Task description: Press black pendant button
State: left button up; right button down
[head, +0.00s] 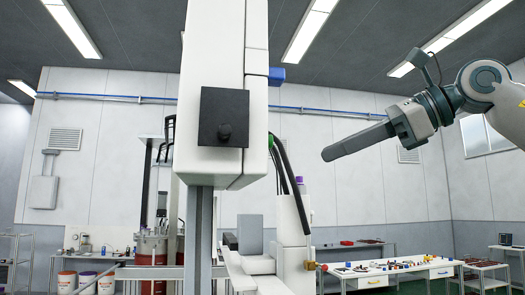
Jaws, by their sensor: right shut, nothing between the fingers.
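A black square panel (213,104) is on the front face of a tall white machine housing, near the middle of the head view. A small dark round button (224,132) shows on its lower half. My right gripper (326,154) comes in from the right, its long grey fingers together and pointing left and slightly down. Its tips are apart from the panel, to the right of it and a little lower in the picture. The depth between them is hard to judge. Nothing shows in the fingers. My left gripper is not in view.
The white housing (258,40) stands on a grey post. Black cables (288,180) hang at its right side, between the panel and my right gripper in the picture. A white table (385,270) with many small items stands at the back right. Buckets (67,281) stand at the left.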

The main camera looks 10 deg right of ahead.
jog(key=shift+a, duration=0.15)
